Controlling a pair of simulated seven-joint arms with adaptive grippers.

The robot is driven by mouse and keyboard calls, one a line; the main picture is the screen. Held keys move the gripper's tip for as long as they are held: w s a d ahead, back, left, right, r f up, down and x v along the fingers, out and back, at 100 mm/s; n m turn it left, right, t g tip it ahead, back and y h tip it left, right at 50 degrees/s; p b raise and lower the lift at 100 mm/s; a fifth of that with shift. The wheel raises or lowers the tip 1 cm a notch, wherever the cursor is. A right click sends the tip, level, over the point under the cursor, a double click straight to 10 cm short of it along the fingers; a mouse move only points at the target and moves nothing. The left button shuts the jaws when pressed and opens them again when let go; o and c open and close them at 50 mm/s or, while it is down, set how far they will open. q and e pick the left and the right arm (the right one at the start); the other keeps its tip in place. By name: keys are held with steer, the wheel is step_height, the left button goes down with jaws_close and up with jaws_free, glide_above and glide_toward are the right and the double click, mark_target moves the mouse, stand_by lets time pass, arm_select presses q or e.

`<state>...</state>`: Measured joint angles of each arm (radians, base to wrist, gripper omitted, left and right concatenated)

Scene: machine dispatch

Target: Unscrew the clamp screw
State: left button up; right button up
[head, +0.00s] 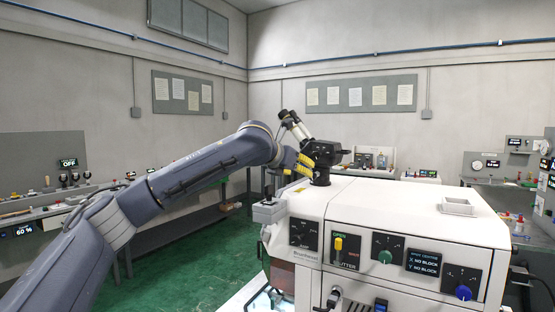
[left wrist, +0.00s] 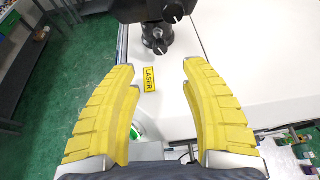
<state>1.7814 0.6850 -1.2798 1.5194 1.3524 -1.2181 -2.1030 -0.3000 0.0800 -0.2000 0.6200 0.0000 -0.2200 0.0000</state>
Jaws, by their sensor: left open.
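My left gripper (head: 303,165) is at the top left of the white machine (head: 410,205), beside the black microscope head (head: 322,155) with its binocular eyepieces (head: 291,120). In the left wrist view its two yellow fingers (left wrist: 158,72) are spread wide with nothing between them but the white top and a yellow LASER label (left wrist: 150,79). Beyond the fingertips stands a black post fitting (left wrist: 157,38), with a dark slotted knob (left wrist: 172,12) near the top edge. I cannot tell for sure which of these dark knobs is the clamp screw. My right gripper is not in view.
The machine's front carries a yellow shutter switch (head: 338,246), a green knob (head: 385,257) and a blue knob (head: 463,293). A small white square tray (head: 458,206) sits on its top. Benches with instruments line the walls. Green floor (head: 185,255) is open at left.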

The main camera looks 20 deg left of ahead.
arm_select(q)
steer(key=s+a+r, duration=0.3)
steer(key=s+a, duration=0.1)
steer(key=s, duration=0.1)
steer(key=shift+s+a+r, duration=0.2)
steer(key=shift+a+r, duration=0.05)
steer(key=shift+a, duration=0.1)
stand_by(0.4)
